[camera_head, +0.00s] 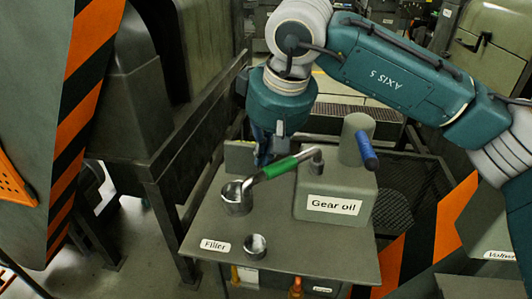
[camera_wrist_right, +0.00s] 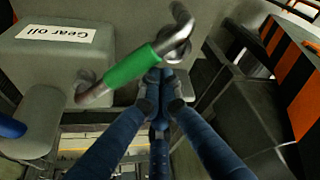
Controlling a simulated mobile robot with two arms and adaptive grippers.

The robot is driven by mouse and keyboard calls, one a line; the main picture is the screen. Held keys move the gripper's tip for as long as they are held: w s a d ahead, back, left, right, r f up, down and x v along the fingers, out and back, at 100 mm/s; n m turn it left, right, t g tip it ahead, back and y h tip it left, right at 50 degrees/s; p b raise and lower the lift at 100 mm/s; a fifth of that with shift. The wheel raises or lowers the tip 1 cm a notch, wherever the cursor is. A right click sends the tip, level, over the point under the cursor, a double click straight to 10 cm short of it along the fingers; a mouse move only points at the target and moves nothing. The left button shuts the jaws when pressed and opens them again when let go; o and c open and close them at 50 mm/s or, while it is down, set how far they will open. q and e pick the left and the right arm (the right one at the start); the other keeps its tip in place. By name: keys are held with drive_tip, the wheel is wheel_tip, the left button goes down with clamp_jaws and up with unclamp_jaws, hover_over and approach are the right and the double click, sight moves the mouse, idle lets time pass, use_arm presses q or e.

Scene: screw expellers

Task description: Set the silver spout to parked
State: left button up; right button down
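The silver spout (camera_head: 235,197) runs from a short post on the grey gear oil box (camera_head: 350,188) to the left, ending in a round silver cup-like end above the grey tabletop (camera_head: 205,222). It has a green grip (camera_head: 280,167) on its arm; the grip also shows in the wrist view (camera_wrist_right: 131,68). My right gripper (camera_head: 263,157) points down just behind the green grip. In the wrist view its blue fingers (camera_wrist_right: 160,103) converge close below the grip, with no clear hold on it. Whether they touch it is unclear. My left gripper is out of view.
A silver filler opening (camera_head: 255,246) sits near the table's front, beside a "Filler" label (camera_head: 215,245). A small grey-green block (camera_head: 239,157) stands at the back left. A blue handle (camera_head: 367,152) projects from a grey cylinder (camera_head: 358,130) on the box. Dark frame rails surround the table.

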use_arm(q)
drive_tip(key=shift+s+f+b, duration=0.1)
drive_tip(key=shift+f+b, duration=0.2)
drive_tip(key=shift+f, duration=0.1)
